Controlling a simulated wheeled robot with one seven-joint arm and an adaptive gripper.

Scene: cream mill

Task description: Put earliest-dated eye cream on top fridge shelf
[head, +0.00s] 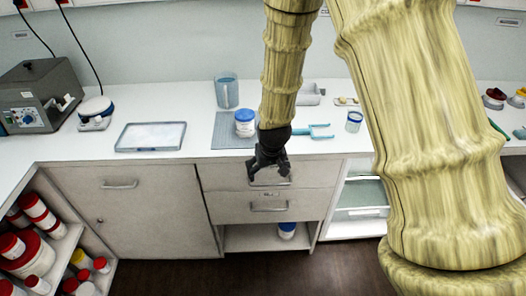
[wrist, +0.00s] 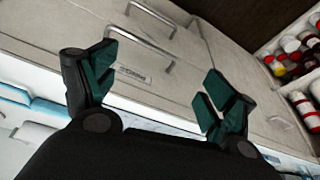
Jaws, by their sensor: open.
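A white jar with a blue lid (head: 245,122) stands on a grey mat (head: 215,140) on the counter. A similar white and blue jar (head: 287,230) stands in the open space under the drawers. A small clear jar with a blue band (head: 354,121) is on the counter to the right. No date can be read on any of them. My gripper (head: 268,175) is open and empty in front of the upper drawer (head: 300,177), below the counter edge. In the wrist view my gripper (wrist: 158,95) faces the drawer fronts, with a small unreadable label between its fingers. A glass-fronted compartment (head: 362,192), possibly the fridge, is partly hidden by my arm.
A measuring jug (head: 227,91), a shallow tray (head: 150,136), a small scale (head: 95,112) and a grey machine (head: 40,95) stand on the counter. Shelves of red-lidded containers (head: 40,215) are at lower left. The floor (head: 180,275) before the drawers is clear.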

